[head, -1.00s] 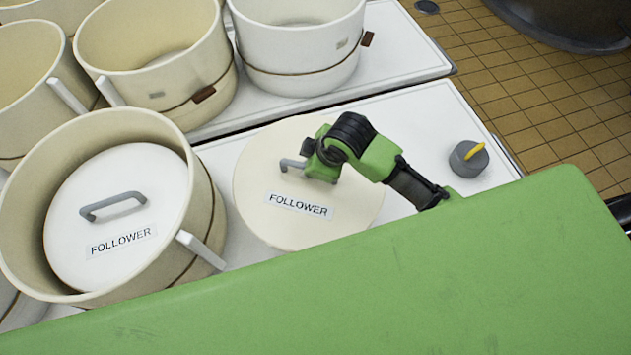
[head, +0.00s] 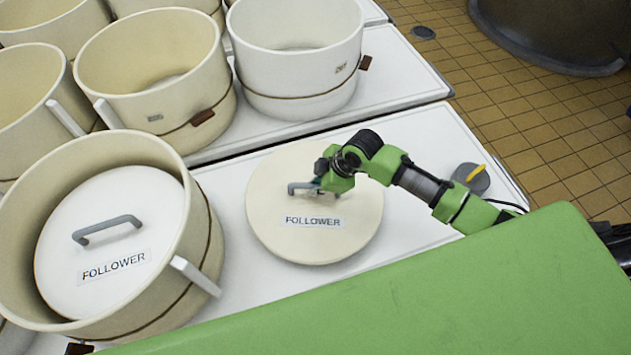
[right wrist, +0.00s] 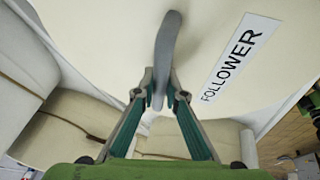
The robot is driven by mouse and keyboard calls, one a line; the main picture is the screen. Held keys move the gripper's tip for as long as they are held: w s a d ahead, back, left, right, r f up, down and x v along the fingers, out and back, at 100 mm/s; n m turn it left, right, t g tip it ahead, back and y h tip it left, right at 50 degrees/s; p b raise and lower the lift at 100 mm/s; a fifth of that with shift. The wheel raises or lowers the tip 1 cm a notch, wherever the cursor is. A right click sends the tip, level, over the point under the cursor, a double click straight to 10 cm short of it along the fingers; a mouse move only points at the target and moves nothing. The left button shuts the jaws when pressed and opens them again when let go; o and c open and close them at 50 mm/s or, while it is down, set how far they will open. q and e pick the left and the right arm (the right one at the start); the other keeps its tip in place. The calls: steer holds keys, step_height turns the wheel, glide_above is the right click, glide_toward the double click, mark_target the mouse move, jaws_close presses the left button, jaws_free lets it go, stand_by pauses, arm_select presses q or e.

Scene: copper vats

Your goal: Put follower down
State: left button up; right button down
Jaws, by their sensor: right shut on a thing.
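A round cream follower (head: 350,225) with a grey handle (head: 296,188) and a "FOLLOWER" label is over the white table right of the nearest vat. My right gripper (head: 320,180) is shut on its handle; the handle (right wrist: 168,45) also shows between the fingers (right wrist: 160,88) in the right wrist view. The follower looks about level. I cannot tell whether its underside touches the table. A second, white follower (head: 70,235) with a grey handle lies inside the nearest cream vat (head: 205,255). My left gripper is not in view.
Several cream and white vats (head: 295,60) stand at the back and left. A grey round object with a yellow handle (head: 470,177) sits on the table right of my arm. Bare white table (head: 425,135) shows behind and right of the held follower.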

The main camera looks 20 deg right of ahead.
steer(key=shift+w+f, duration=0.1)
steer(key=shift+f, duration=1.5)
steer(key=shift+f, duration=0.1)
steer(key=c, duration=2.1)
jaws_free()
steer(key=shift+s+f, duration=0.15)
steer(key=shift+s, duration=0.05)
steer(key=p+v, duration=0.1)
steer(key=v, duration=1.1)
